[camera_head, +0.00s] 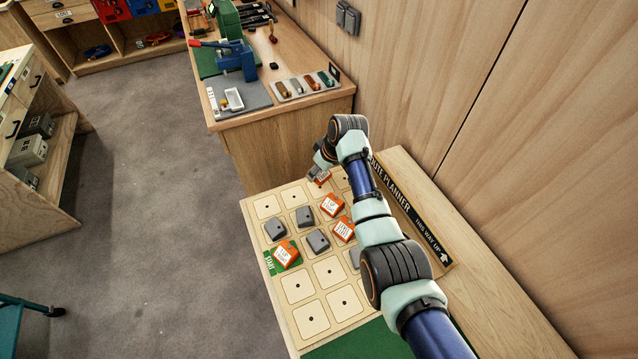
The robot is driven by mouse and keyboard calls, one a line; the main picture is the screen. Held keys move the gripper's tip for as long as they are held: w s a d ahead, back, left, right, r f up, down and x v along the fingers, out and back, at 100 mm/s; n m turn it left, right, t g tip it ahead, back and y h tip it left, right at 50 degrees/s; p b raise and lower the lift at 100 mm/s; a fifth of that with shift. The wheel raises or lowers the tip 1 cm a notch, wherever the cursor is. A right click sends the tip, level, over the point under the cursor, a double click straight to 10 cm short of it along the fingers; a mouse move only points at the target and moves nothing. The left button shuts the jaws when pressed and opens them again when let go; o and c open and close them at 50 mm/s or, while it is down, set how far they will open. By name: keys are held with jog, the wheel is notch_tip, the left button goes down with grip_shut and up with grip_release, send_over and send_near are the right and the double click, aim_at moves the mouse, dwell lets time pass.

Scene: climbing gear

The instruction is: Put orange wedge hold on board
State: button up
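The board (310,318) is a pale wooden panel of square cells with dark centre holes, lying on a wooden bench. My gripper (319,176) is over the board's far edge, small in view and partly hidden by its own wrist. Other orange holds with white labels sit on the board: one on the green START cell (286,254), one near the middle (332,204), and one beside my arm (344,229).
Grey holds (275,229) sit among the orange ones. A ROUTE PLANNER sign (425,230) runs along the board's right side, near the wooden wall. Behind stands a workbench with a blue vise (238,62) and a tray of coloured pieces (305,87). Near-left cells are empty.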

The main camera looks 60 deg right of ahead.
aim_at(319, 180)
jog(key=shift+f+b, duration=0.65)
jog(key=shift+f, duration=1.85)
jog(key=shift+f, duration=0.1)
jog(key=shift+f, duration=0.15)
jog(key=o, duration=1.2)
jog(key=shift+c, duration=0.2)
jog(key=p+v, duration=0.4)
jog(key=v, duration=0.8)
jog(key=shift+r, duration=0.3)
jog(key=shift+w, duration=0.1)
